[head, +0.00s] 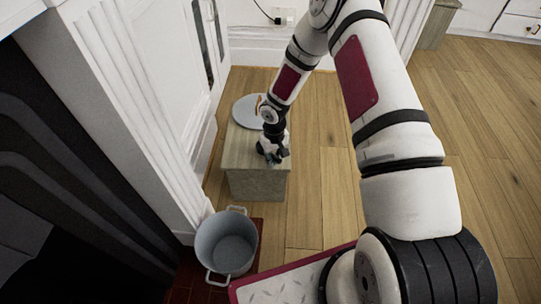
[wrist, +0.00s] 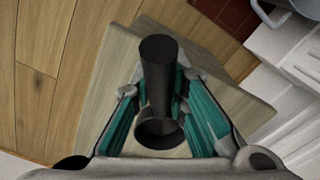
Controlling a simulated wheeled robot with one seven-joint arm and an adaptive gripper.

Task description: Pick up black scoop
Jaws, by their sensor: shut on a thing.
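The black scoop (wrist: 158,85) shows in the wrist view as a dark handle with a round bowl at its lower end. My gripper (wrist: 160,95) has its teal-lined fingers on both sides of the scoop and is shut on it. In the head view my gripper (head: 272,152) is over the front part of a small wooden stand. The scoop cannot be made out clearly in the head view, as my gripper covers it. I cannot tell whether the scoop touches the stand top.
The wooden stand (head: 255,184) bears a pale round plate (head: 246,110) with an orange-brown item at its back. A grey pot (head: 226,246) with two handles stands in front of the stand on dark red tiles. White panelling is close on the left; wood floor is clear to the right.

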